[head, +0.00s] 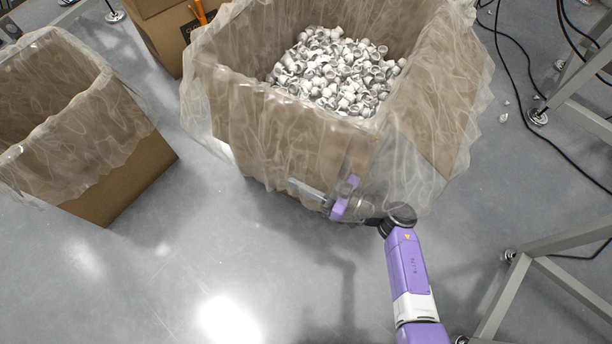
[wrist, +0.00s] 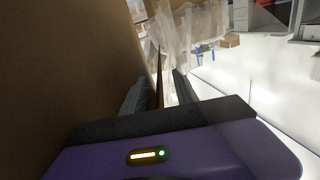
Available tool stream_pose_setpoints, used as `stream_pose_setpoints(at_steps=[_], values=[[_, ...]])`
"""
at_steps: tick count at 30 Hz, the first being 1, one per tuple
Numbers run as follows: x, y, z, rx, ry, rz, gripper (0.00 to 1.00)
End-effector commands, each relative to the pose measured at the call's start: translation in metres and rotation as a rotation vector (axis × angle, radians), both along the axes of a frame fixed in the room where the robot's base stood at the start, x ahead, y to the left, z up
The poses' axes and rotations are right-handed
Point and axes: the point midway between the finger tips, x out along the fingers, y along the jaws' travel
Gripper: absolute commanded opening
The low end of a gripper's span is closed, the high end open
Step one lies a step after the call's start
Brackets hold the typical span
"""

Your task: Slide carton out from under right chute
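The carton (head: 290,145) stands at the upper middle of the head view, with a clear plastic liner folded over its walls. It is partly filled with many white caps (head: 335,72). My gripper (wrist: 161,84) is low at the carton's near side, partly hidden behind the hanging liner in the head view. In the wrist view a brown carton wall fills the left side. The two dark fingers are apart, and a thin brown cardboard edge shows between them. A gap shows beside this edge, so the fingers do not look closed on it. The chute is not in view.
A second lined carton (head: 135,165), empty as far as I see, stands at the left. Another brown box (head: 160,40) is behind. Grey metal frame legs (head: 505,295) and black cables (head: 525,90) are at the right. The floor in front is clear.

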Motion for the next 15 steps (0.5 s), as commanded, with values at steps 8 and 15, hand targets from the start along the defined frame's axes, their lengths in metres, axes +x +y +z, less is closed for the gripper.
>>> stream_pose_setpoints(at_steps=[8, 15], values=[[0.0, -0.0003, -0.0001, 0.0, 0.0, 0.0, 0.0], [-0.0001, -0.0004, -0.0002, 0.0, -0.001, 0.001, 0.0]])
